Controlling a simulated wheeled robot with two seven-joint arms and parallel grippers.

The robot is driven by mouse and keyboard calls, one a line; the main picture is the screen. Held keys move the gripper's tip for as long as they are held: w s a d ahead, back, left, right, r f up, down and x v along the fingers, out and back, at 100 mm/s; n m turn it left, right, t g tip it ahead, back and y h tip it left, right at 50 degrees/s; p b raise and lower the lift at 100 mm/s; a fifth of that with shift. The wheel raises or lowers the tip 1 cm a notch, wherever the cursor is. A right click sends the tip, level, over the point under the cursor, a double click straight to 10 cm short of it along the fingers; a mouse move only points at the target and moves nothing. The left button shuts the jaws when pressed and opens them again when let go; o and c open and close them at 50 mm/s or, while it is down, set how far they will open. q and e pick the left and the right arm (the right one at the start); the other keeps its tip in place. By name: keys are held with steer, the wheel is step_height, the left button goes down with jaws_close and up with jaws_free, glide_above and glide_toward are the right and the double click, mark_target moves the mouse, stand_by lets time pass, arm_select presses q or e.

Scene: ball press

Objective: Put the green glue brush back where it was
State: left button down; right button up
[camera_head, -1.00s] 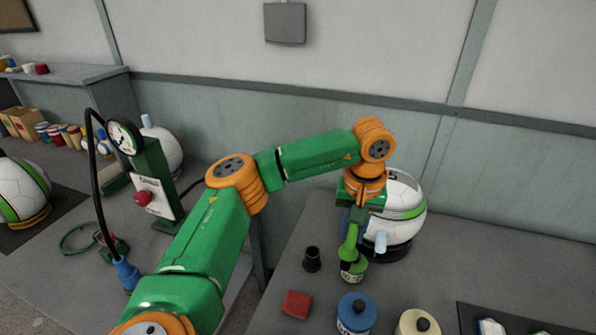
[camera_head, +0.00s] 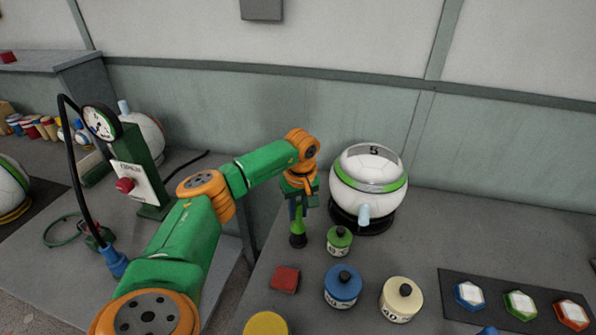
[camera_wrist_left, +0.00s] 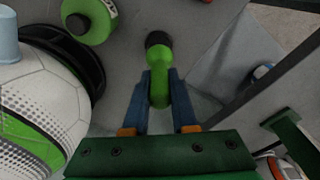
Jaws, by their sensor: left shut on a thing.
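The green glue brush (camera_head: 298,226) is upright in my left gripper (camera_head: 297,207), whose blue fingers are shut on its handle. Its lower end is at the small black holder (camera_head: 298,241) on the table. In the left wrist view the brush (camera_wrist_left: 159,82) lines up with the black holder (camera_wrist_left: 158,39); how deep it sits I cannot tell. The green glue pot (camera_head: 339,241) with a dark top stands just right of the holder and also shows in the left wrist view (camera_wrist_left: 97,22). My right gripper is not in view.
A white and green ball (camera_head: 366,170) on a black ring stands behind the pot. A red block (camera_head: 285,279), a blue pot (camera_head: 343,288) and a cream pot (camera_head: 400,300) are in front. A pressure gauge (camera_head: 101,122) stands left. The table's right rear is clear.

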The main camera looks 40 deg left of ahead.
arm_select(q)
steer(key=c, duration=0.7)
jaws_free()
steer(key=r, duration=0.4)
steer(key=r+b, duration=0.1)
steer(key=r, duration=0.2)
steer(key=d+r, duration=0.1)
steer(key=r, duration=0.3)
steer(key=shift+s+d+r, duration=0.1)
steer(key=shift+s+r, duration=0.1)
steer(key=shift+r, duration=0.3)
